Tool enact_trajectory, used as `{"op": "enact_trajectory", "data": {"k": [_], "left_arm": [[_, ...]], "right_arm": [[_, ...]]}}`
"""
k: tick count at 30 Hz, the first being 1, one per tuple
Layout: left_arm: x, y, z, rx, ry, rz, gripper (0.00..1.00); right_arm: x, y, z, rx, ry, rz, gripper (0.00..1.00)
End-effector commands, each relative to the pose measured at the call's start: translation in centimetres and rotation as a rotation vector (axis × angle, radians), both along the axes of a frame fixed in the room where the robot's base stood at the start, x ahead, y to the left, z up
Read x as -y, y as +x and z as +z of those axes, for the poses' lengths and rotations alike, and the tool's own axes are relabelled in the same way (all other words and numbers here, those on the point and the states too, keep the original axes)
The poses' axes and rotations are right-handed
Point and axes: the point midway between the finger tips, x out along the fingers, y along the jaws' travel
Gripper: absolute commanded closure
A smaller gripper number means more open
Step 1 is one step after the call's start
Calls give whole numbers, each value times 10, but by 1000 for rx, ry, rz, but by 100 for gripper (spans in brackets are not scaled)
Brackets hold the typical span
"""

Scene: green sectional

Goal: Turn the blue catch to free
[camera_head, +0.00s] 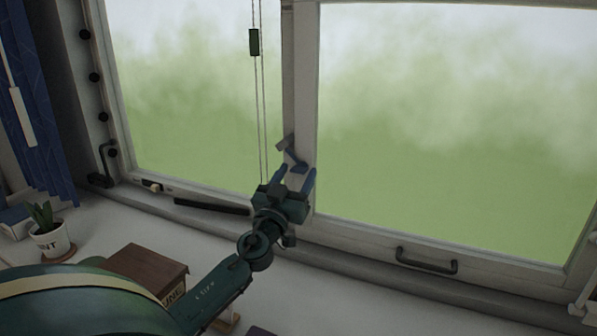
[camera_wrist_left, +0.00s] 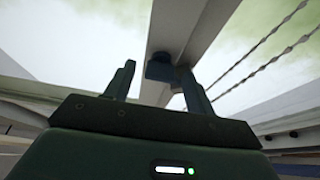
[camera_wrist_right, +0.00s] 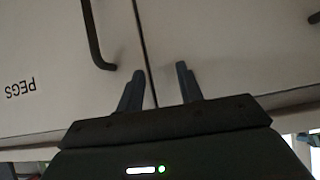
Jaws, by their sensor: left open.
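The blue catch (camera_head: 294,158) is on the window's middle upright, with a grey piece at its upper left. My left gripper (camera_head: 296,172) is just below and in front of it, fingers pointing up towards it. In the left wrist view the catch shows as a dark blue block (camera_wrist_left: 160,67) between the open fingers, close to the right finger; I cannot tell whether they touch. Its lower part is partly hidden by that finger. My right gripper (camera_wrist_right: 158,82) is open and empty, in front of a pale cabinet front, and is outside the head view.
Two cords with a dark weight (camera_head: 254,42) hang left of the upright. A dark bar (camera_head: 211,206) lies along the sill, and a dark handle (camera_head: 426,261) is on the right sash. A brown box (camera_head: 145,266) and potted plant (camera_head: 50,238) stand lower left. A cabinet handle (camera_wrist_right: 92,38) is near my right gripper.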

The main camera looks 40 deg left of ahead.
Motion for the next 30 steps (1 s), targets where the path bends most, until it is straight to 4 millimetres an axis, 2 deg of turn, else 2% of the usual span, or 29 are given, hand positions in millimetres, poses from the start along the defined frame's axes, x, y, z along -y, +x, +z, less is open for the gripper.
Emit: {"op": "enact_trajectory", "data": {"k": [5,21,30], "left_arm": [[0,0,0,0,0,0,45],[0,0,0,0,0,0,89],[0,0,0,-8,31,0,90]], "right_arm": [[-1,-2,-3,-9,1,-1,64],[-4,-8,-2,-15,6,4,64],[-3,-6,-3,-8,4,7,64]]}}
